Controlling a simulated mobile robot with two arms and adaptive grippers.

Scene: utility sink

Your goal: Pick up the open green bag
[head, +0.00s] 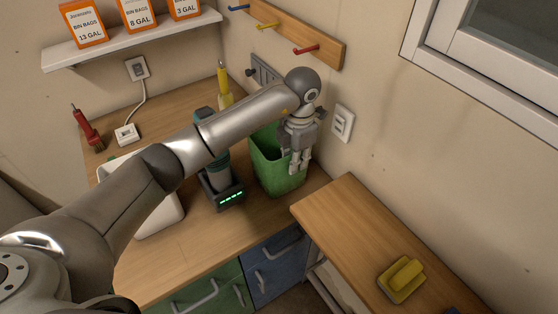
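A green open-topped bag or bin-like container (268,167) stands on the wooden counter near the corner, with its open top facing up. My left gripper (299,167) hangs over its right side, fingers pointing down. The fingers overlap the right wall of the green container in the picture. I cannot tell whether they touch it or whether they are open or shut. My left arm hides part of the container's top and back. My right gripper is not in view.
A drill on a dark charger base (227,197) stands just left of the green container. A white container (160,215) is partly behind my arm. A peg rail (300,38) and shelf (140,38) are above.

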